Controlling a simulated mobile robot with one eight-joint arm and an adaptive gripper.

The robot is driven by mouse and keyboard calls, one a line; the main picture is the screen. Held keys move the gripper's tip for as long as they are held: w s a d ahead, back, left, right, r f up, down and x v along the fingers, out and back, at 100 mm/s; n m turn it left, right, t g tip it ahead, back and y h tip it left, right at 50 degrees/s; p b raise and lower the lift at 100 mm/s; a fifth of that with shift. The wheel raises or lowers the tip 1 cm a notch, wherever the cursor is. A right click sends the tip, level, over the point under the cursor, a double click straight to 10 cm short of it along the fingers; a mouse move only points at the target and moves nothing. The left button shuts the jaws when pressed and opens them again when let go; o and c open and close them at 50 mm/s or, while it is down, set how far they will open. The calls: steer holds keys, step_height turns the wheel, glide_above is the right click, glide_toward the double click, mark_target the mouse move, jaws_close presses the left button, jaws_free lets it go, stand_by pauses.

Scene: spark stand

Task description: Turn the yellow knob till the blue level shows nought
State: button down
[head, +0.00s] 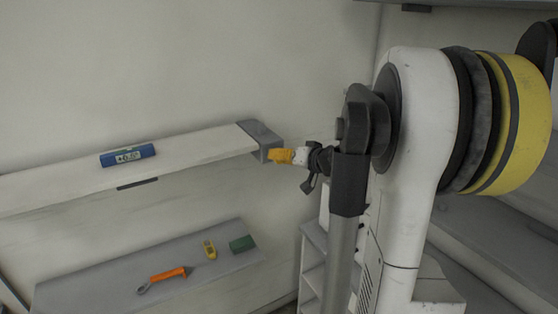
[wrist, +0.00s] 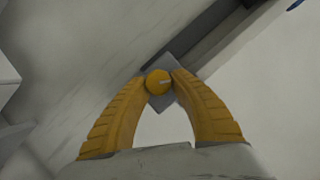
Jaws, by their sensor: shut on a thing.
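The yellow knob (wrist: 158,82) sits on a grey end block (head: 259,135) at the right end of a pale beam (head: 200,157). My gripper (wrist: 159,80) is shut on the knob, one yellow finger on each side of it. A light mark shows on the knob's face. In the head view my gripper (head: 282,156) reaches the block from the right, and its fingers hide the knob. The blue level (head: 127,156) lies on top of the beam. Its small display shows a plus sign and digits starting with 0, too small to read fully.
Below the beam is a grey shelf (head: 120,282). On it lie an orange-handled tool (head: 168,275), a small yellow device (head: 209,249) and a green block (head: 242,243). White shelving (head: 313,262) stands close to my arm at the lower middle.

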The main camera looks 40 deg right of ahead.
steer(key=shift+m+y+b, duration=0.4)
steer(key=shift+m+y, duration=0.1)
steer(key=shift+m, duration=0.3)
steer(key=shift+t, duration=0.3)
steer(key=c, duration=1.1)
jaws_free()
steer(key=v, duration=1.2)
